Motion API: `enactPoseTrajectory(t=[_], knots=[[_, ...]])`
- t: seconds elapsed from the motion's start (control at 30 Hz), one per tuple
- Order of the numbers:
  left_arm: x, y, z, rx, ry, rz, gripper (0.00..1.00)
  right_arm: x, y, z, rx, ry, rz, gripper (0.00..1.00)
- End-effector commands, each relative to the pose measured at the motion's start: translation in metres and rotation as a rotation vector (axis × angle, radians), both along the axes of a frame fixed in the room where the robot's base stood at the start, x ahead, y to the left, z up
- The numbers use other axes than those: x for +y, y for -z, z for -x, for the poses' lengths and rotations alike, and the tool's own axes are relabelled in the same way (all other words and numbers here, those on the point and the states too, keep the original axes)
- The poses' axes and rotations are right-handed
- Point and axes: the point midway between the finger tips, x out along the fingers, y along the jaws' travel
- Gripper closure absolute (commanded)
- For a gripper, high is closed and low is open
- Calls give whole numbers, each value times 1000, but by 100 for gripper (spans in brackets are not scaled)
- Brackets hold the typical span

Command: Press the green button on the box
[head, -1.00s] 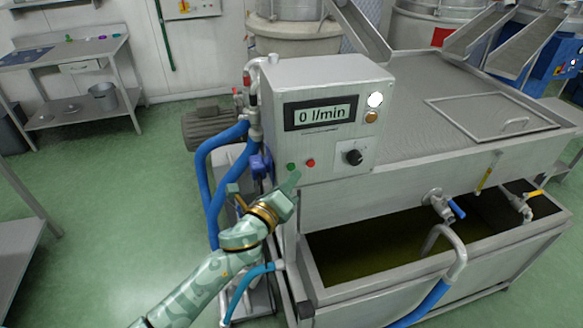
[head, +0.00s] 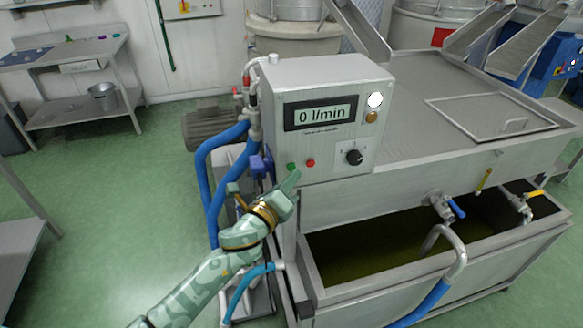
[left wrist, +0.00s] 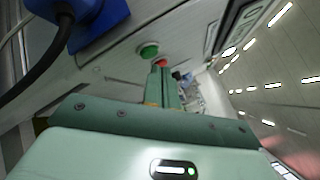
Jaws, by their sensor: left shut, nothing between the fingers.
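The grey control box (head: 330,95) shows a display reading 0 l/min. The green button (head: 292,167) sits low on its front, left of the red button (head: 310,163). Both also show in the left wrist view, the green button (left wrist: 149,51) and the red button (left wrist: 161,63). My left gripper (head: 295,178) is shut and empty, its tips just below the green button. In the left wrist view its fingers (left wrist: 160,75) point at the panel, close to the red button and below the green one. I cannot tell whether they touch the panel. My right gripper is not in view.
A black knob (head: 354,157) and an amber lamp (head: 371,117) are on the same panel. Blue hoses (head: 205,180) run left of the box. A steel tank with taps (head: 440,205) stands below right. Green floor at left is clear.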

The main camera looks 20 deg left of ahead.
Motion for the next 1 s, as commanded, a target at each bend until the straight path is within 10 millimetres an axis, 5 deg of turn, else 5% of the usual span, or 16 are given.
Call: enactPoseTrajectory(t=[1.0], knots=[[7, 0, -10, 0, 0, -1, 100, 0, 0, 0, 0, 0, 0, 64]])
